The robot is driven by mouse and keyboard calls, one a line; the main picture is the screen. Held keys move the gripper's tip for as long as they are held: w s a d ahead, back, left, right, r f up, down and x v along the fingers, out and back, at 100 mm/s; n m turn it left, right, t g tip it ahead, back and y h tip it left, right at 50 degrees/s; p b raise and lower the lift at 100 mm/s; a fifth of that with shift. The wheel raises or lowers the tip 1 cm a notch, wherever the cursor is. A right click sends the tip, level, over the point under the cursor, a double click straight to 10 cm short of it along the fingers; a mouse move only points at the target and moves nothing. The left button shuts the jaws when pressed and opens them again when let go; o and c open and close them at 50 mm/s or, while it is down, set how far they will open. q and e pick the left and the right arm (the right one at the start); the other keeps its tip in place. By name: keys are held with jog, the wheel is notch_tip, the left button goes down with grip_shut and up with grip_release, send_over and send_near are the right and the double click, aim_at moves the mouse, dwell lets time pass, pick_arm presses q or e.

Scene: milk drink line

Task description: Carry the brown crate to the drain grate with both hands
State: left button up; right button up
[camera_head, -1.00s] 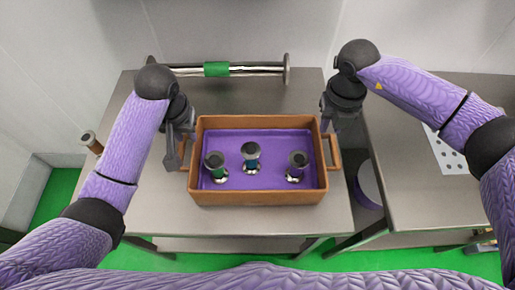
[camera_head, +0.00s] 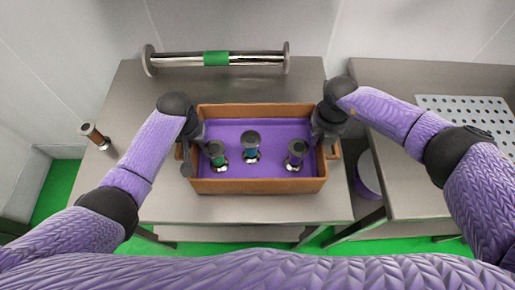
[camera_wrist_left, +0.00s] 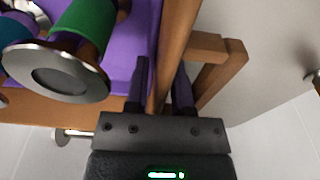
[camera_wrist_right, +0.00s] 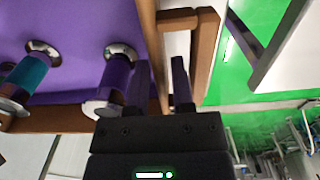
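The brown crate (camera_head: 260,186) stands on the left steel table. It has a purple floor and a handle at each end. The drain grate (camera_head: 480,108), a perforated plate, lies on the right table. My left gripper (camera_head: 188,160) is at the crate's left end; in the left wrist view its open fingers (camera_wrist_left: 161,85) straddle the end wall near the handle (camera_wrist_left: 222,65). My right gripper (camera_head: 326,145) is at the right end; in the right wrist view its open fingers (camera_wrist_right: 160,85) straddle the wall beside the right handle (camera_wrist_right: 206,50). A firm grip is not visible.
Three capped cylinders, green (camera_head: 217,154), teal (camera_head: 251,146) and purple (camera_head: 295,155), stand in the crate. A steel roller with a green band (camera_head: 216,58) lies behind it. A brown-banded cylinder (camera_head: 94,136) is at the left. A gap separates the tables.

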pick_arm(q)
grip_shut()
pick_arm(e)
grip_shut()
pick_arm(q)
jog(key=shift+w+r, duration=0.1)
pick_arm(e)
jog(key=shift+w+r, duration=0.1)
jog(key=shift+r, duration=0.05)
dwell(0.9)
